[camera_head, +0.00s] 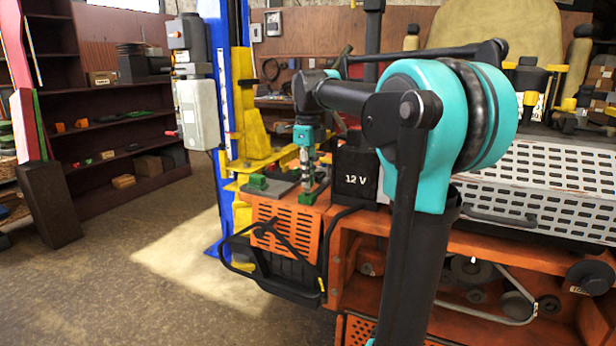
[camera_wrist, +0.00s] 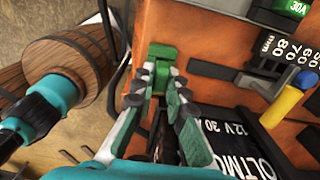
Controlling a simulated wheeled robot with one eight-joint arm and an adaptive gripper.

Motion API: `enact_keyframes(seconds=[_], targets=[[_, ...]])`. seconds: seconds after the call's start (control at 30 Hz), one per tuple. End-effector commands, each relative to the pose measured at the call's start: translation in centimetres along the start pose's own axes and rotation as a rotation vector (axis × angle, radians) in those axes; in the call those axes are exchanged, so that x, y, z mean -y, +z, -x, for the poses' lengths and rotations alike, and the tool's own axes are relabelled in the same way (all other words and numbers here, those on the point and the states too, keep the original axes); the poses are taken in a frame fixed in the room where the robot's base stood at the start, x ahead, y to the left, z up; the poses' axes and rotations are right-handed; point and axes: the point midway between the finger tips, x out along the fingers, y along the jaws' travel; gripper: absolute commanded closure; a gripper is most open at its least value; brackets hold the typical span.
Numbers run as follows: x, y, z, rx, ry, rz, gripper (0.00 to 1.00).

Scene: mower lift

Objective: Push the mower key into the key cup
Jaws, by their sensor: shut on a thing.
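My gripper (camera_head: 307,168) points down over the orange mower deck, beside the black 12 V battery (camera_head: 357,180). In the wrist view its green-padded fingers (camera_wrist: 160,82) close on a green piece (camera_wrist: 162,53), which I take to be the mower key. Its wider end shows just past the fingertips. In the head view green also shows below the fingers (camera_head: 308,197), close to the deck. The key cup cannot be made out; the fingers and the key may hide it. I cannot tell whether the key touches it.
The battery (camera_wrist: 225,122) stands close to the fingers in the wrist view. A green 30A block (camera_wrist: 296,8) and a blue-and-yellow post (camera_wrist: 283,107) are on the right. A black bar (camera_head: 270,285) runs along the mower's front. A blue lift post (camera_head: 222,100) stands behind left.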

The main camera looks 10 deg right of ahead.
Motion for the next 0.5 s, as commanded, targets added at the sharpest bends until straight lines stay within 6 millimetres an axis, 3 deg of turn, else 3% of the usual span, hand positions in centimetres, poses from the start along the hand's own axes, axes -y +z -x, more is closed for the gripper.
enact_keyframes(seconds=[0.5], targets=[[0.01, 0.01, -0.46, 0.000, 0.000, 0.000, 1.00]])
